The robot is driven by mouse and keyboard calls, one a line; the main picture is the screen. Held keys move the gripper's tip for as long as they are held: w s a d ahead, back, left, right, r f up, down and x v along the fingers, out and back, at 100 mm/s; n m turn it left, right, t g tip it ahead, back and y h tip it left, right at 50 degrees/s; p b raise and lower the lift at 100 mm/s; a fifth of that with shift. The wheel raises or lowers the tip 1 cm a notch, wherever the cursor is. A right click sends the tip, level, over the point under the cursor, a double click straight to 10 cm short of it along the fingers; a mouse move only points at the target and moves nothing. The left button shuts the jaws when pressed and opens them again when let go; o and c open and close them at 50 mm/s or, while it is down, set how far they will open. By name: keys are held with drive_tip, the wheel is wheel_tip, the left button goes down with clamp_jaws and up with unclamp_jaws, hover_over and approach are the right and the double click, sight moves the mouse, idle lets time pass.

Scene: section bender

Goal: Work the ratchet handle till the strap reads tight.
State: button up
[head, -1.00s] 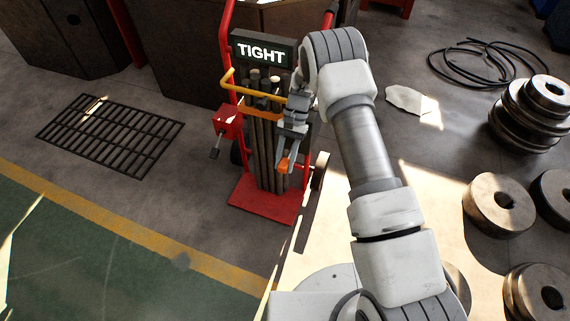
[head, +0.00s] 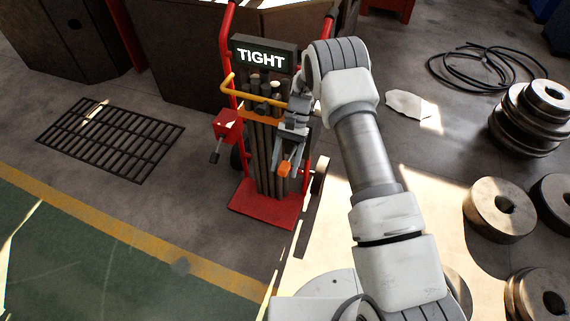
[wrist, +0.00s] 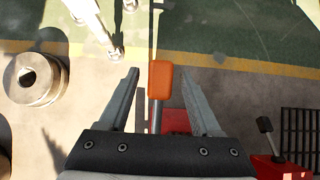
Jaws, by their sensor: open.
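The display (head: 262,58) at the top of the red hand truck (head: 262,208) reads TIGHT. A yellow-orange strap (head: 262,112) crosses a bundle of dark bars (head: 264,165) on the truck. The ratchet handle's orange grip (head: 284,169) sticks out low at the front right of the bundle. My gripper (wrist: 160,74) is open, with one finger on each side of the orange grip (wrist: 160,80) in the wrist view. Gaps show on both sides of the grip. In the head view my gripper partly hides the ratchet and the strap's right end.
A red box (head: 227,125) with a black-gripped lever (head: 215,152) is at the truck's left. A floor grate (head: 110,140) lies farther left. Several metal rollers (head: 500,208) and a coiled cable (head: 480,68) are on the right. Open floor lies in front of the truck.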

drive_tip(key=p+v, duration=0.3)
drive_tip(key=v, duration=1.4)
drive_tip(key=shift+r, duration=0.2)
drive_tip(key=shift+w, duration=0.1)
